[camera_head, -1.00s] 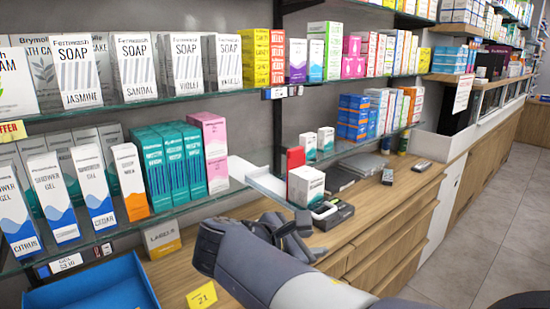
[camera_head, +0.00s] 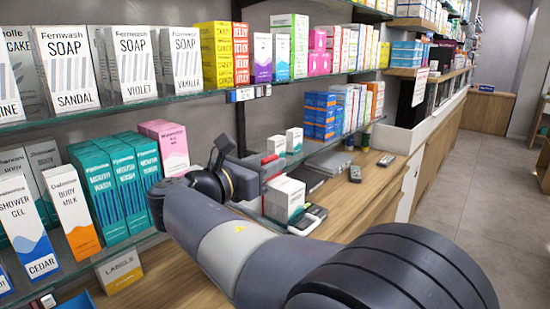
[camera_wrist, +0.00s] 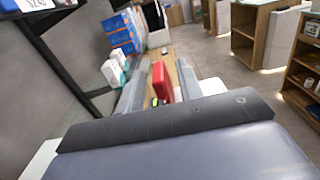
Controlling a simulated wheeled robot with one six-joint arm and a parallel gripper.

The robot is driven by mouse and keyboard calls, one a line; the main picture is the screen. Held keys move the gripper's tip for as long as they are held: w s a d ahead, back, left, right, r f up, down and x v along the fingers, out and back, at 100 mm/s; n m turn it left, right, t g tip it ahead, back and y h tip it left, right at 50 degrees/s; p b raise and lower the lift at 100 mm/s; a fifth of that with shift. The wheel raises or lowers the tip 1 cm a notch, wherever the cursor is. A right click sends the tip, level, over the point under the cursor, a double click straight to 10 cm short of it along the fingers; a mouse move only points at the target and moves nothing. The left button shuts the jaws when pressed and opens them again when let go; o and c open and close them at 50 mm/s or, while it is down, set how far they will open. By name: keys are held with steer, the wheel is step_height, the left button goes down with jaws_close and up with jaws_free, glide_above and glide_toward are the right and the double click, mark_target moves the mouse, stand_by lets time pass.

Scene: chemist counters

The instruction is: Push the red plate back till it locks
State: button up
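The red plate (camera_wrist: 161,80) stands upright ahead of my gripper (camera_wrist: 160,90) in the wrist view. It shows between the two grey fingers, which are apart with nothing held. In the head view my gripper (camera_head: 262,173) is raised at the shelf edge, in front of the red plate (camera_head: 269,158), and hides most of it. Only a small red strip shows there. I cannot tell whether a finger touches the plate. The plate's mounting is hidden.
A white box (camera_head: 284,198) stands right beside my gripper, with a dark card device (camera_head: 308,220) by it. Small white boxes (camera_head: 294,140) stand behind.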

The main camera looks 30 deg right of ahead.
mark_target(277, 158)
steer(key=shift+x, duration=1.55)
steer(key=shift+c, duration=0.4)
jaws_close()
